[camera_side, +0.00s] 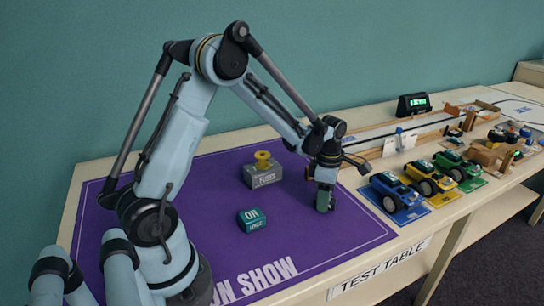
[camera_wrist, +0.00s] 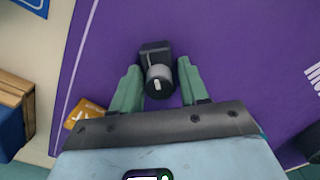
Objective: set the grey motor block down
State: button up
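The grey motor block (camera_wrist: 158,72) shows in the wrist view, with a dark square base, a grey round body and a pale shaft. It stands between the two green fingers of my gripper (camera_wrist: 158,72), with narrow strips of purple mat showing on both sides of it. My gripper (camera_side: 325,203) looks open around the block, low at the mat's right side in the side view. There the fingers mostly hide the block, and its contact with the mat cannot be made out.
The purple mat (camera_side: 205,185) carries a teal box (camera_side: 252,220) and a grey box (camera_side: 262,176) with a yellow knob on top. Blue (camera_side: 397,197), yellow (camera_side: 430,179) and green (camera_side: 458,166) cars stand to the right. An orange piece (camera_wrist: 84,113) lies by the left finger.

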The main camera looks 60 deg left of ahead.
jog(key=shift+o, duration=0.9)
notch_tip(320, 180, up, 12)
jog(key=f, duration=0.1)
jog(key=s+d+r+m+t, duration=0.1)
jog(key=s+d+m+t, duration=0.2)
jog(key=m, duration=1)
jog(key=s+d+r+m+t, duration=0.1)
jog(key=s+d+m+t, duration=0.3)
jog(key=m, duration=1)
jog(key=s+d, duration=0.2)
jog(key=s, duration=0.2)
jog(key=shift+s+d+r, duration=0.15)
jog(key=shift+s+r, duration=0.2)
